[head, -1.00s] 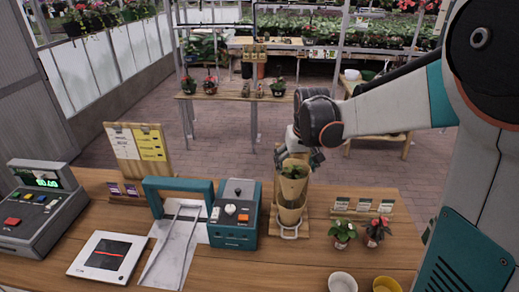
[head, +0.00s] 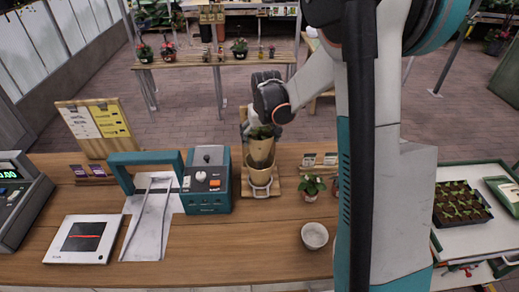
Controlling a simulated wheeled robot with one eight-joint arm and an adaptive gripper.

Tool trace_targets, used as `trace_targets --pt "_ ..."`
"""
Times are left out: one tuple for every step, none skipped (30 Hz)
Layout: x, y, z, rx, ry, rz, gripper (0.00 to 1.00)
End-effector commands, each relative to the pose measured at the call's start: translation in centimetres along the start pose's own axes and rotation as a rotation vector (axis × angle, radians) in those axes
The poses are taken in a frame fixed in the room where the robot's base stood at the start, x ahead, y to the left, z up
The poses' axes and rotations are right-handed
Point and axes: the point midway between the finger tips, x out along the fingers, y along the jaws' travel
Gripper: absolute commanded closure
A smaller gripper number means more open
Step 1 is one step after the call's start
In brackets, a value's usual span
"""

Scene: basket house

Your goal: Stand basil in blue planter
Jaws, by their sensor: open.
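The sleeve sits in a tan cup-like holder (head: 260,178) on a wooden stand. My gripper (head: 262,127) is open at the top of this plant, close to the leaves. The leaves and the wrist partly hide the fingers, and I cannot tell whether they touch. No blue planter can be made out in the head view.
A teal-and-grey machine (head: 207,181) stands left of the holder. A small potted plant (head: 311,187) and a white bowl (head: 315,236) are to its right. A seedling tray (head: 462,203) lies on the cart at far right. My arm hides part of the counter.

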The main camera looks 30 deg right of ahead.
Motion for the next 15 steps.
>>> trace_targets --pt "0.7 0.1 -0.1 0.0 0.0 0.0 0.2" --pt "1.1 0.1 -0.2 0.0 0.0 0.0 0.2" --pt "1.7 0.2 -0.2 0.0 0.0 0.0 0.2" --pt "2.1 0.2 -0.3 0.0 0.0 0.0 0.2" --pt "2.5 0.3 -0.3 0.0 0.0 0.0 0.2" --pt "3.0 0.2 -0.3 0.0 0.0 0.0 0.2" --pt "3.3 0.2 -0.3 0.0 0.0 0.0 0.2" --pt "3.6 0.2 -0.3 0.0 0.0 0.0 0.2" --pt "3.9 0.2 -0.3 0.0 0.0 0.0 0.2" --pt "4.0 0.2 -0.3 0.0 0.0 0.0 0.2" --pt "4.1 0.2 -0.3 0.0 0.0 0.0 0.2" --pt "4.2 0.2 -0.3 0.0 0.0 0.0 0.2" --pt "4.3 0.2 -0.3 0.0 0.0 0.0 0.2" --pt "4.3 0.2 -0.3 0.0 0.0 0.0 0.2" --pt "4.3 0.2 -0.3 0.0 0.0 0.0 0.2"
